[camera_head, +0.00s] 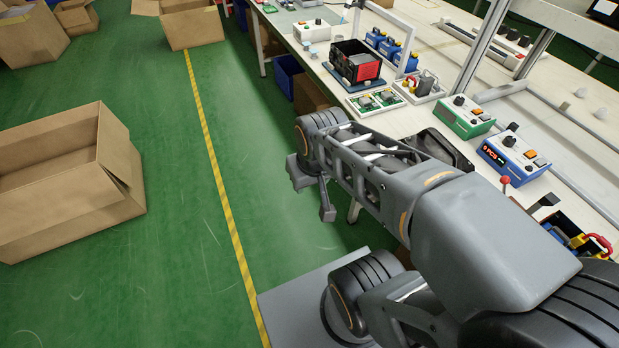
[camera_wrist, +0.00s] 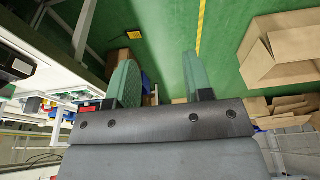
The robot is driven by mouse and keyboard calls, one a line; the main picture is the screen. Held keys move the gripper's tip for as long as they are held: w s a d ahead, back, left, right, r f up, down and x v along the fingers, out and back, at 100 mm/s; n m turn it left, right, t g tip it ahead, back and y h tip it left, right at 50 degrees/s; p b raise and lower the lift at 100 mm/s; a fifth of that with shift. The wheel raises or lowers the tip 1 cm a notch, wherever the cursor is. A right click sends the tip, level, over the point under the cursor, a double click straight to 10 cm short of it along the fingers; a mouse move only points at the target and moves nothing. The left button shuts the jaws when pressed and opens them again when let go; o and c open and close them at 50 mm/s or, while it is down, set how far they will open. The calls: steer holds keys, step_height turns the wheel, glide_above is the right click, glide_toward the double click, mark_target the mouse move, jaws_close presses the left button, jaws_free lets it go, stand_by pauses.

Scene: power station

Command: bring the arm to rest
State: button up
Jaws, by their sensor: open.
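My arm reaches across the head view from the lower right toward the middle. My gripper (camera_head: 312,188) is at its far end, over the green floor beside the workbench's front edge. In the wrist view my gripper (camera_wrist: 163,85) shows two green-faced fingers spread apart, with nothing between them but floor. It touches nothing that I can see. Part of the gripper is hidden behind the wrist in the head view.
The workbench (camera_head: 425,118) on the right carries a black and red box (camera_head: 356,64), a green device (camera_head: 467,117) and a blue device (camera_head: 513,153). An open cardboard box (camera_head: 70,180) stands on the floor at left. Floor around the yellow line (camera_head: 213,150) is clear.

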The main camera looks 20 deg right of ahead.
steer(key=shift+r, duration=0.15)
step_height(320, 180, up, 10)
steer(key=p, duration=0.8)
steer(key=shift+a+f+t+p, duration=0.15)
steer(key=shift+f+t+p, duration=0.05)
steer(key=shift+t+p, duration=0.1)
steer(key=shift+s, duration=0.1)
